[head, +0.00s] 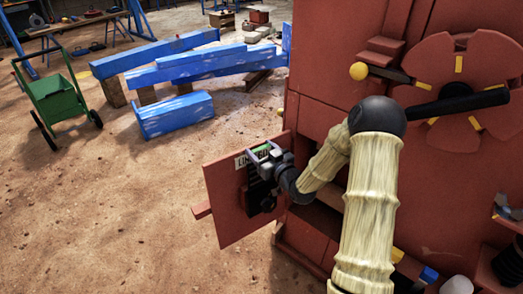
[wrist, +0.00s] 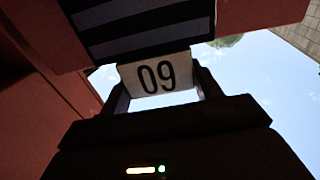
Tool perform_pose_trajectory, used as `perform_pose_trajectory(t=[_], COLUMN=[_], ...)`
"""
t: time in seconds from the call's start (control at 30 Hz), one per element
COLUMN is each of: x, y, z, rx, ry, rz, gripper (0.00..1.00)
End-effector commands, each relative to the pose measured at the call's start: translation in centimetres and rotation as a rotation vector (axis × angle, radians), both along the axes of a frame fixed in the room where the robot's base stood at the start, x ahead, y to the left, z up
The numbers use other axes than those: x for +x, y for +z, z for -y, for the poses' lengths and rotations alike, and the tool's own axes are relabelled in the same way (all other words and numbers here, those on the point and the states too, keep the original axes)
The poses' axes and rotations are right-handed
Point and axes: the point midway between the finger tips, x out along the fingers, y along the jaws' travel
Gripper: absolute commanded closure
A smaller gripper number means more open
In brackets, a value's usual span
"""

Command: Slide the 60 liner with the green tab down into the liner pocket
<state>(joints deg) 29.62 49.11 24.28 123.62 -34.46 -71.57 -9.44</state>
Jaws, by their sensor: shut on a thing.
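My gripper (head: 267,153) is at the red door panel (head: 226,195) in the head view and is shut on the 60 liner. The dark ribbed liner body (head: 257,187) lies below the gripper, against the panel face. In the wrist view the white label (wrist: 158,76) reads 60 upside down, between my gripper's fingers (wrist: 162,92), with the striped liner face (wrist: 140,25) beyond it. The pocket is mostly hidden by the liner and gripper; how deep the liner sits in it I cannot tell.
A sign (head: 243,161) starting with "LIN" is partly covered by my gripper. The red crusher body (head: 325,70) with a handwheel (head: 462,75) stands to the right. Blue beams (head: 190,65) and a green cart (head: 57,98) stand behind left. Bare ground lies left of the panel.

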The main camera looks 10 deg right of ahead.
Motion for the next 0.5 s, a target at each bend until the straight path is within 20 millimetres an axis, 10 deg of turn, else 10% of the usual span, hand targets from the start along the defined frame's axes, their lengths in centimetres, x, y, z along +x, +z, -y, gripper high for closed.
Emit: perform_pose_trajectory(t=[0.5], x=[0.1], y=[-1.1], z=[0.1], rx=[0.001], ry=[-0.001], rz=[0.007], gripper=[1.0])
